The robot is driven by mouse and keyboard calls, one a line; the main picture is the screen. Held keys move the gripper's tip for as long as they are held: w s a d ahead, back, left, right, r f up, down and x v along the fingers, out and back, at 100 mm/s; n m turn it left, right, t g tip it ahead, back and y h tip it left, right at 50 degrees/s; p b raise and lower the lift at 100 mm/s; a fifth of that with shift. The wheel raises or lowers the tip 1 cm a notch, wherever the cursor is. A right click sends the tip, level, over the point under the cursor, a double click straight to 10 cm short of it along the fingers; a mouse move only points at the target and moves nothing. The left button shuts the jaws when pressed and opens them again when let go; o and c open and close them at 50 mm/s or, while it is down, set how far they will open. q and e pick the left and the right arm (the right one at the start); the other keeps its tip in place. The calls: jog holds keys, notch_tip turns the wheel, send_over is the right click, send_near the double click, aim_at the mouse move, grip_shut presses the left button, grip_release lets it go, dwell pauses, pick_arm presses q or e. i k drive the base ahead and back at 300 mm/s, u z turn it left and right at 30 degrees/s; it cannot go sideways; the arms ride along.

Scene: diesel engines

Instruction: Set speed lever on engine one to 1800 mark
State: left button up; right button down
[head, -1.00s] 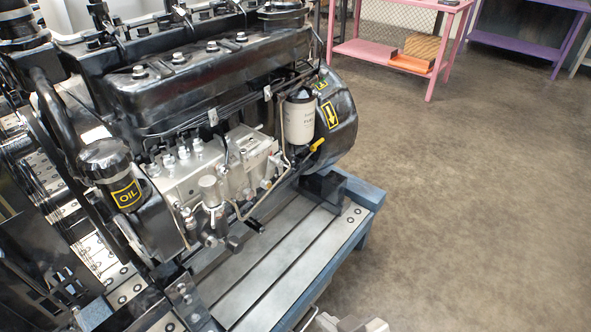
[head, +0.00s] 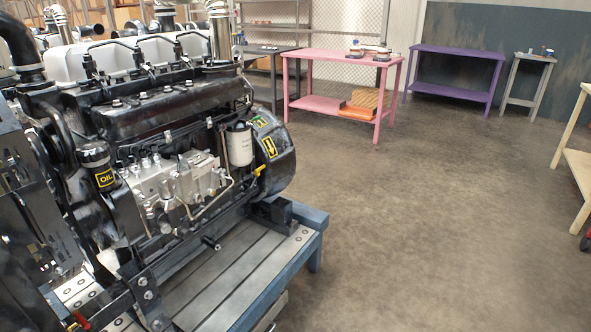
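A black diesel engine (head: 165,110) stands on a blue-framed bench with a slatted metal top (head: 235,278), at the left of the head view. On its near side is a silver fuel injection pump (head: 165,185) with pipes and small fittings. A white fuel filter (head: 239,146) and a small yellow handle (head: 259,169) sit to the right of the pump. A black oil filter (head: 98,165) is at its left. The speed lever and the 1800 mark are too small to make out. Neither of my grippers is in view.
A pink table (head: 340,80) with orange and brown boxes on its shelf stands behind. A purple table (head: 455,70) and a grey stand (head: 530,85) are farther back. A pale wooden shelf (head: 578,165) is at the right edge. The brown floor (head: 430,220) between is clear.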

aim_at(212, 191)
jog(key=z, duration=0.9)
jog(key=i, duration=0.8)
jog(key=u, duration=1.6)
